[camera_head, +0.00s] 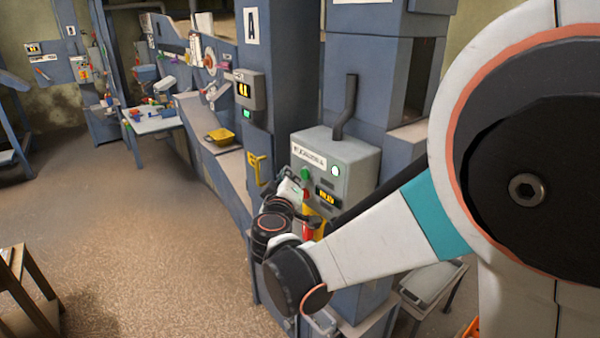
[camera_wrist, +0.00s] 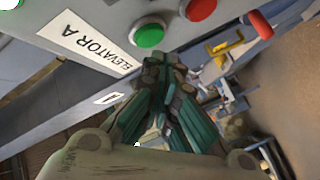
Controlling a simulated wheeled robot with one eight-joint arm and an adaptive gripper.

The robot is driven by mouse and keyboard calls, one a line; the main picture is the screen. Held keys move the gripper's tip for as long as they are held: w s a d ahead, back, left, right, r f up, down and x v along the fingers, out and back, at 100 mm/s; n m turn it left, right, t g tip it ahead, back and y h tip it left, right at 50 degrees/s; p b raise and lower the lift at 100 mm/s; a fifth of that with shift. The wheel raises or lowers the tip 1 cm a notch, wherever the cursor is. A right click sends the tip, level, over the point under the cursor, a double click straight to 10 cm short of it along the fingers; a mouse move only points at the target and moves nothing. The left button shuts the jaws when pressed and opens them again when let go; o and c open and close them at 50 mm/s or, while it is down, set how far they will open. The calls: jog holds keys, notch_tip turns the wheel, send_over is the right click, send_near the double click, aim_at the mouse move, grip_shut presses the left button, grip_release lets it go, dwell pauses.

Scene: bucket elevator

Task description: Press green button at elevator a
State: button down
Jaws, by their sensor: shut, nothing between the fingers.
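The grey control box (camera_head: 347,167) with a label stands at the middle right in the head view. The wrist view shows the label reading "ELEVATOR A" (camera_wrist: 92,42). The round green button (camera_wrist: 148,35) is on the box beside the label; it also shows in the head view (camera_head: 305,174). A red button (camera_wrist: 201,9) is to its right. My gripper (camera_wrist: 163,62) is shut and empty, its fingertips close below the green button in the wrist view. I cannot tell whether they touch it. In the head view my gripper (camera_head: 291,190) is partly hidden by my wrist.
A second red knob (camera_wrist: 260,24) sticks out at the panel's edge. Another box with a display (camera_head: 249,90) hangs on the column marked A. A yellow tray (camera_head: 220,136) lies on the ledge. Open floor (camera_head: 130,230) is at left, with a wooden stand (camera_head: 28,290).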

jog(key=s+a, duration=0.1)
jog(key=a, duration=0.1)
jog(key=s+a, duration=0.1)
jog(key=a, duration=0.1)
jog(key=shift+s, duration=0.4)
jog(key=shift+w, duration=0.1)
dwell(0.3)
